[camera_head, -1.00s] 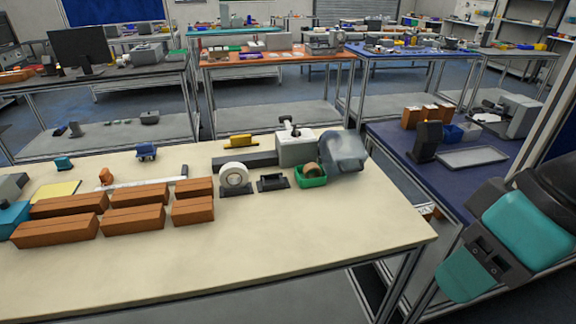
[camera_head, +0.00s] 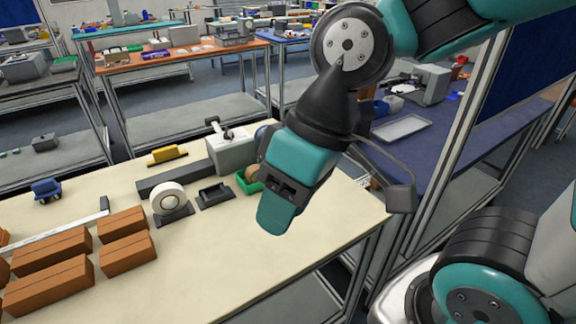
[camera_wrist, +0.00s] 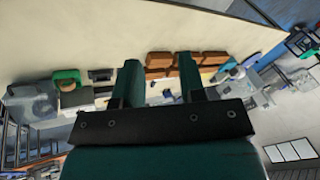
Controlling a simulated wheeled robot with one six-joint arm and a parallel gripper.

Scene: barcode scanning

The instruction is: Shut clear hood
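The clear hood is a bluish see-through cover at the right end of a grey boxy machine (camera_head: 230,152). In the head view my arm hides nearly all of the hood. In the wrist view the clear hood (camera_wrist: 32,103) shows at the left, beside the green bin, tilted away from the machine. My gripper (camera_head: 275,215) hangs over the right part of the cream table, in front of the machine. The wrist view shows the two fingers of my gripper (camera_wrist: 158,62) spread apart with nothing between them, away from the hood.
A green bin (camera_head: 247,183) with a brown roll, a black holder (camera_head: 215,194) and a white tape roll (camera_head: 169,198) stand by the machine. Orange-brown boxes (camera_head: 128,250) line the left. The front right of the cream table (camera_head: 215,275) is clear. A blue table stands to the right.

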